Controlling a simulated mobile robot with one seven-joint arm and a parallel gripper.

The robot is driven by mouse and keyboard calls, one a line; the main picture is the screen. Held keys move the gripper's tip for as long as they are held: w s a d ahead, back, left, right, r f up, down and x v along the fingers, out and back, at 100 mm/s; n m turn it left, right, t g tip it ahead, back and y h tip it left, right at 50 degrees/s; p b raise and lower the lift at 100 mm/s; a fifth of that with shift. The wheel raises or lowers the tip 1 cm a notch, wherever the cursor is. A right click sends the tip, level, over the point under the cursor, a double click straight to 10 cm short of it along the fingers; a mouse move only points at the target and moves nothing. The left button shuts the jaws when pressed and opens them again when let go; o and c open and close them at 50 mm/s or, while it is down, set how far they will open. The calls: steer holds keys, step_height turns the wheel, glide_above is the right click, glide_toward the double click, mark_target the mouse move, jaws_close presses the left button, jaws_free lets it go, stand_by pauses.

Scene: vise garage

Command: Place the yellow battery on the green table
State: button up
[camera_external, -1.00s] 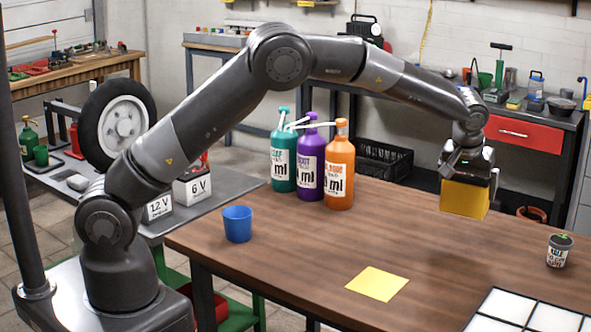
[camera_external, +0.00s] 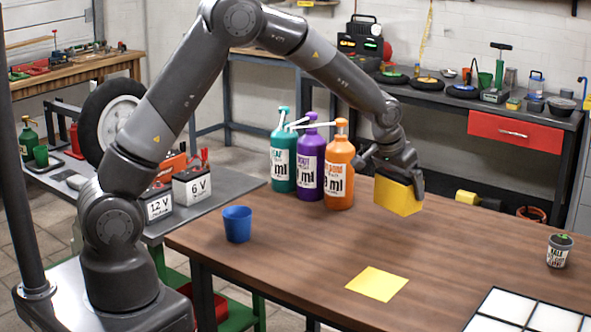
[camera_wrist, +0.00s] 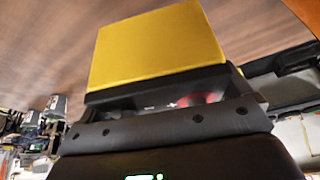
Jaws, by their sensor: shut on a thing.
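My gripper (camera_external: 398,174) is shut on the yellow battery (camera_external: 400,199), a yellow box with a dark end, and holds it tilted above the brown table, right of the orange bottle. The battery also shows in the wrist view (camera_wrist: 155,48), its yellow body pointing away from the camera; the fingers' grip is partly hidden. At the left is a grey-topped table (camera_external: 232,184) with green parts low on its frame (camera_external: 240,316); it is the only table showing green. A 12 V battery (camera_external: 157,206) and a 6 V battery (camera_external: 192,186) stand on it.
Teal (camera_external: 284,162), purple (camera_external: 311,165) and orange (camera_external: 340,175) pump bottles stand between my gripper and the grey-topped table. A blue cup (camera_external: 237,224), yellow sheet (camera_external: 377,284), small plant pot (camera_external: 559,250) and white-celled tray (camera_external: 530,318) are on the brown table (camera_external: 300,260).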

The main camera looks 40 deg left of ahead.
mark_target(391, 247)
steer(key=s+a+f+m, duration=0.1)
steer(key=s+a+m, duration=0.1)
steer(key=a, duration=0.3)
steer(key=s+a+f+m+h, duration=0.1)
steer(key=s+a, duration=0.1)
steer(key=a, duration=0.3)
steer(key=s+a+f+m+h, duration=0.1)
steer(key=s+a+m, duration=0.1)
steer(key=a, duration=0.3)
steer(key=shift+a+f+m+g, duration=0.1)
steer(key=shift+a+m+g, duration=0.1)
steer(key=shift+m+g, duration=0.15)
steer(key=a, duration=0.2)
steer(key=s+a+n, duration=0.1)
steer(key=a, duration=0.2)
steer(key=s+a+n, duration=0.1)
steer(key=a, duration=0.1)
steer(key=shift+a+f+y, duration=0.2)
steer(key=shift+f+y, duration=0.1)
steer(key=shift+f, duration=0.05)
steer(key=a+n, duration=0.1)
steer(key=a+n+t+y, duration=0.1)
steer(key=a+n, duration=0.1)
steer(key=shift+s+r, duration=0.15)
steer(key=shift+s+a+r+n+y, duration=0.15)
steer(key=shift+a+n+y, duration=0.25)
steer(key=shift+a+n, duration=0.5)
steer(key=shift+s+a+r+n+y, duration=0.1)
steer(key=shift+a+n+y, duration=0.4)
steer(key=shift+n, duration=0.55)
